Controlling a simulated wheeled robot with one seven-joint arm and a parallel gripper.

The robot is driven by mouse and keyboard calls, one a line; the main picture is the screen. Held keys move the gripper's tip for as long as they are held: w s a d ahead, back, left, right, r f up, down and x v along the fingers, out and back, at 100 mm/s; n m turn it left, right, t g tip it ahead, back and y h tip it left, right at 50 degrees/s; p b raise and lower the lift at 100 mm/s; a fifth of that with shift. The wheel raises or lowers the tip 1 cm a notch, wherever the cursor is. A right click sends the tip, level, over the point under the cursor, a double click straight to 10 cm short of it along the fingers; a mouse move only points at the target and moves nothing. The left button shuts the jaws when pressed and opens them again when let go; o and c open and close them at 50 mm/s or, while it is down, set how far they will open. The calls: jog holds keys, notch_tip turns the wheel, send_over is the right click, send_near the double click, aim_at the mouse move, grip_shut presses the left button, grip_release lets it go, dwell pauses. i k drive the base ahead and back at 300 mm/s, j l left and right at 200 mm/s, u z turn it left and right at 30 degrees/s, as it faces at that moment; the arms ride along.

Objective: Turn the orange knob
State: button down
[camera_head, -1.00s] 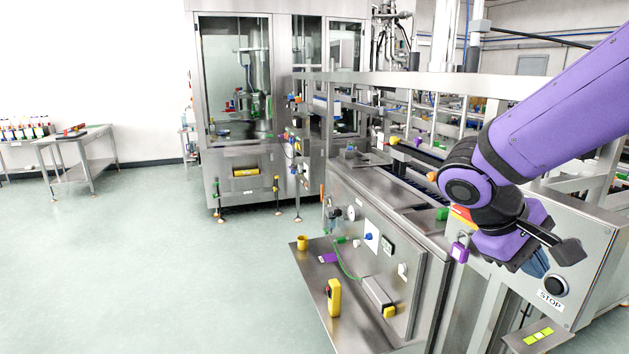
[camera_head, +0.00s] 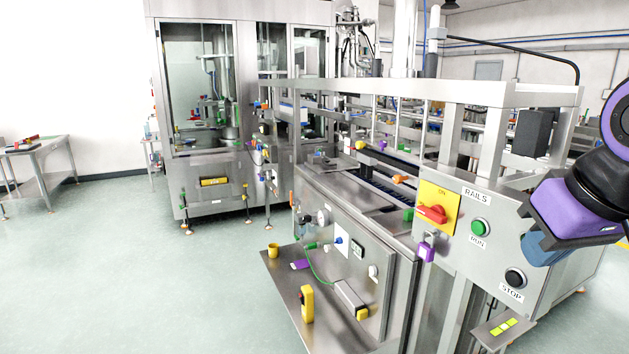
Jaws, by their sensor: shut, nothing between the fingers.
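A small orange knob (camera_head: 401,180) sticks out near the left upper edge of the steel control panel, beside the conveyor end. It is small in the picture, so its turn angle cannot be told. A red rotary switch (camera_head: 433,213) sits on a yellow plate marked ON, just right of and below the orange knob. My gripper (camera_head: 538,243) is at the right side, in front of the panel's right part, well to the right of the orange knob and apart from it. Its dark fingers are shut and empty. The picture's right edge cuts off my purple arm.
The panel (camera_head: 470,250) carries a green RUN button (camera_head: 480,228) and a black STOP button (camera_head: 515,278). A purple padlock (camera_head: 427,252) hangs below the red switch. A steel shelf (camera_head: 278,290) juts out at lower left. The floor at left is clear.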

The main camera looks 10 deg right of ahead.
aim_at(398, 179)
jog(key=i+j, duration=0.2)
jog(key=i, duration=0.25)
jog(key=i+j, duration=0.2)
jog(key=i, duration=0.2)
jog(key=i+z, duration=0.05)
